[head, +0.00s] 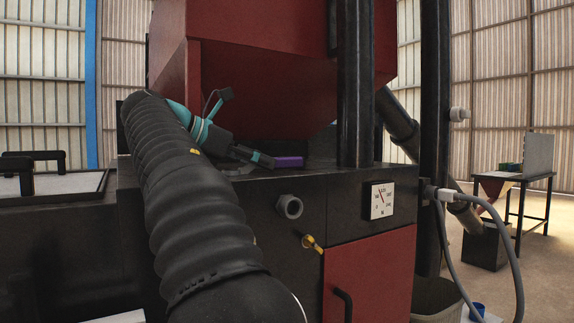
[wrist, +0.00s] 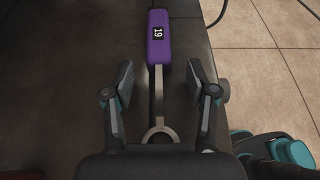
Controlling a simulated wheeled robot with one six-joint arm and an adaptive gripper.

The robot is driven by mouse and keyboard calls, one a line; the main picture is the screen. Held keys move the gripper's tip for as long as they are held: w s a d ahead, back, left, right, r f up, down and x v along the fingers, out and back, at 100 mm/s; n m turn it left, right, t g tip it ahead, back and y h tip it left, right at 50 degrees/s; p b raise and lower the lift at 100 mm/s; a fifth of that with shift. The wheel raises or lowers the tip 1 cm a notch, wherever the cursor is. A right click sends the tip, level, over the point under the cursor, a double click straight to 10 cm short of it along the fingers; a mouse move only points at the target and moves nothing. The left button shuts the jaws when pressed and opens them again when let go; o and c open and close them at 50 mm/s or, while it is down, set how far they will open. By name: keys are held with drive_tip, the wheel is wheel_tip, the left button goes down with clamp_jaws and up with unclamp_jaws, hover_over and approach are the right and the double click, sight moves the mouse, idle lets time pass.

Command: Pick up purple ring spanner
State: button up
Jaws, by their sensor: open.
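The purple ring spanner (wrist: 159,42) lies flat on a dark surface in the wrist view. Its purple handle, marked 19, points away from me, and its metal ring end lies close to my gripper's palm. My gripper (wrist: 160,78) is open, with one finger on each side of the spanner and apart from it. In the head view the purple handle (head: 289,162) shows on the black press bed, just right of my gripper's fingertips (head: 262,159). The rest of the spanner is hidden there by my gripper.
The press's red upper body (head: 265,85) hangs above the spanner. A thick black column (head: 356,90) stands right of it. The bed's edge is close on the right in the wrist view, with tiled floor (wrist: 270,55) beyond. A gauge (head: 382,200) sits on the press front.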

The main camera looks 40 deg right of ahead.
drive_tip(key=shift+d+f, duration=0.2)
drive_tip(key=shift+d, duration=0.2)
drive_tip(key=shift+s, duration=0.1)
drive_tip(key=shift+d, duration=0.1)
clamp_jaws()
drive_tip(key=shift+r, duration=0.15)
drive_tip(key=shift+r, duration=1.8)
drive_tip(key=s+r, duration=0.7)
drive_tip(key=s, duration=0.4)
drive_tip(key=shift+s, duration=0.35)
